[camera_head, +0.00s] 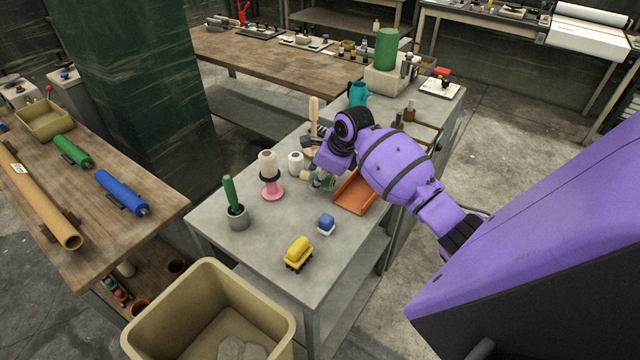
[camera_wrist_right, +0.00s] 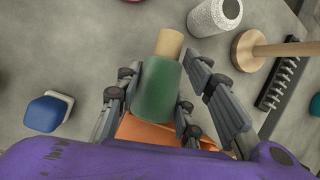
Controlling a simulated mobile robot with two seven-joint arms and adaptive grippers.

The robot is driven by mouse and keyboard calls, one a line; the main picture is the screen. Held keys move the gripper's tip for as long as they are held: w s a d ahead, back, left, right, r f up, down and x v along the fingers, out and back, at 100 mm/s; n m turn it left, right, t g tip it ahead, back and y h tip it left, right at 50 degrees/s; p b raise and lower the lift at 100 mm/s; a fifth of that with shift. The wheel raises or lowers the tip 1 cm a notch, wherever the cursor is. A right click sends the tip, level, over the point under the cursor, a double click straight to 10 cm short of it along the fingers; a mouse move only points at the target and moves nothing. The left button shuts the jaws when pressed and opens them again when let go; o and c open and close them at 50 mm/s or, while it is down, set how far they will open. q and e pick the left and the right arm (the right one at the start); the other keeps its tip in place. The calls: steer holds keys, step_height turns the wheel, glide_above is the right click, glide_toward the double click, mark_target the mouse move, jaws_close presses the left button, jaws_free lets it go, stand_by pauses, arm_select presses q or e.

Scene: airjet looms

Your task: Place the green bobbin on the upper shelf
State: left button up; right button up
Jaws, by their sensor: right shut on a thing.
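The green bobbin (camera_wrist_right: 157,88), a green cone with a tan tip, lies between the fingers of my right gripper (camera_wrist_right: 165,105) in the wrist view. The gripper is shut on it. In the head view the bobbin (camera_head: 318,180) shows partly beneath my right gripper (camera_head: 318,177), over the grey table (camera_head: 265,245). An orange tray (camera_head: 353,192) sits just right of it. I cannot tell whether the bobbin touches the table. A shelf (camera_head: 350,288) runs under the grey tabletop; which surface is the upper shelf is unclear. My left gripper is not in view.
A pink stand with a cream cone (camera_head: 269,175), a white spool (camera_head: 296,162), a grey cup with a green rod (camera_head: 236,212), a blue block (camera_head: 326,224) and a yellow object (camera_head: 298,253) share the table. A beige bin (camera_head: 150,335) stands in front. The front tabletop has free room.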

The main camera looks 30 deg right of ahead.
steer(key=shift+s+f, duration=0.1)
steer(key=shift+f, duration=1.25)
steer(key=shift+f, duration=0.1)
steer(key=shift+f, duration=0.1)
steer(key=o, duration=1.3)
